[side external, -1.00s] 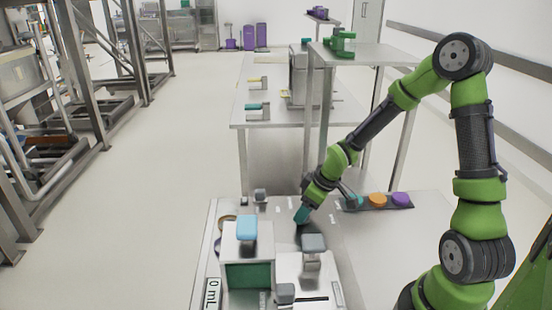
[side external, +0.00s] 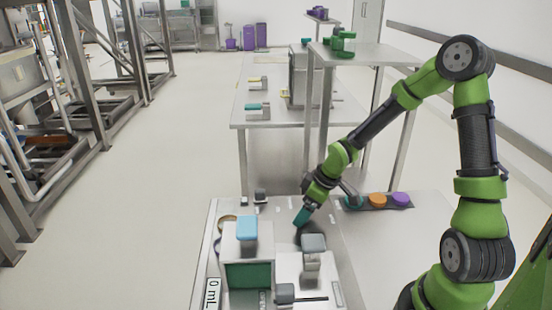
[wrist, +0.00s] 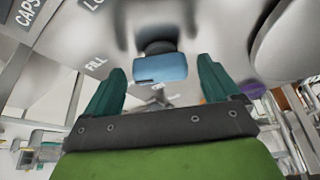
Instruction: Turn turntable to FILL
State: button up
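My gripper (side external: 300,222) points down over the work table, behind the white box and the grey-topped stand. In the wrist view its two teal fingers (wrist: 160,82) are spread apart. A blue block (wrist: 160,68) on a dark stem shows in the gap between them, and I see no finger touching it. A FILL label (wrist: 95,64) lies on the pale surface to the left of the fingers. A dark rounded patch shows below the fingertips in the side view, partly hidden; I cannot tell whether it is the turntable.
A white box with a light blue top (side external: 246,228) and a stand with a grey top (side external: 313,242) are close in front of my gripper. A dark strip with orange (side external: 377,200) and purple (side external: 401,199) discs lies to the right. Taller tables stand behind.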

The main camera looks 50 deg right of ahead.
jog(key=v, duration=1.7)
jog(key=s+a+r+m+t, duration=0.1)
jog(key=s+a+r+m, duration=0.2)
jog(key=a, duration=0.3)
jog(key=s+a+r+m+t, duration=0.2)
jog(key=s+a+r+m, duration=0.1)
jog(key=s+a+m, duration=0.2)
jog(key=shift+s+a, duration=0.5)
jog(key=shift+a, duration=0.5)
